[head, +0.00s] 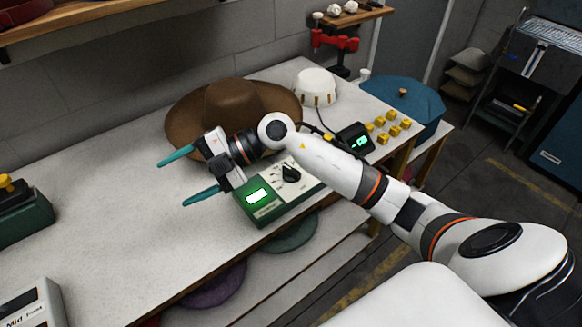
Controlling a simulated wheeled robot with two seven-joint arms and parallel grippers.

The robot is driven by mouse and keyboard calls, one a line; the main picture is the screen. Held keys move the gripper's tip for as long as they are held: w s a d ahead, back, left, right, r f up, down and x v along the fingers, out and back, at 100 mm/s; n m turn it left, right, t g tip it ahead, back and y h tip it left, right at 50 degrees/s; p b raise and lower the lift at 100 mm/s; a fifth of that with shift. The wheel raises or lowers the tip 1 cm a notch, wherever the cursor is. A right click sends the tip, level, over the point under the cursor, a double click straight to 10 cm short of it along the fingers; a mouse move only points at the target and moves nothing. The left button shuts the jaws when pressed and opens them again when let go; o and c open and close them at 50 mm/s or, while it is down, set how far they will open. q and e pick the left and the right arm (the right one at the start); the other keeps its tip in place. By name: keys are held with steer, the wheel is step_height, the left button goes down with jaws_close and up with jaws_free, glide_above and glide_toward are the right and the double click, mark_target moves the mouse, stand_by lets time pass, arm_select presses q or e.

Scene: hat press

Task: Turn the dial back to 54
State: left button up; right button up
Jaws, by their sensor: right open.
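A green and cream control box (268,212) stands near the front edge of the bench. Its black dial (291,174) is on the top face, partly beside my arm, and its setting is too small to read. A lit green-white display (257,196) is on the box's left part, its digits unreadable. My right gripper (179,180) is open, with its two teal fingers apart and empty. It is above the bench to the left of the box, and the fingers point left, away from the dial. My left gripper is not in view.
A brown wide-brimmed hat (235,105) sits behind my right gripper. A small black unit with a green readout (357,139), yellow cubes (392,126), a white dome (316,86) and a blue cover (403,98) stand to the right. The bench (110,200) is clear at left of centre.

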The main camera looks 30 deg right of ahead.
steer(key=w+d+f+m+g+h, duration=0.15)
steer(key=d+f+h, duration=0.25)
steer(key=d+h, duration=0.4)
steer(key=m+g+h, duration=0.2)
steer(key=m+h, duration=0.2)
steer(key=h, duration=0.2)
glide_toward(291, 170)
step_height(291, 170, down, 9)
steer(key=p, duration=0.2)
steer(key=shift+s+a+f+p, duration=0.1)
steer(key=shift+s+f+p, duration=0.05)
steer(key=shift+p, duration=0.2)
steer(key=c, duration=1)
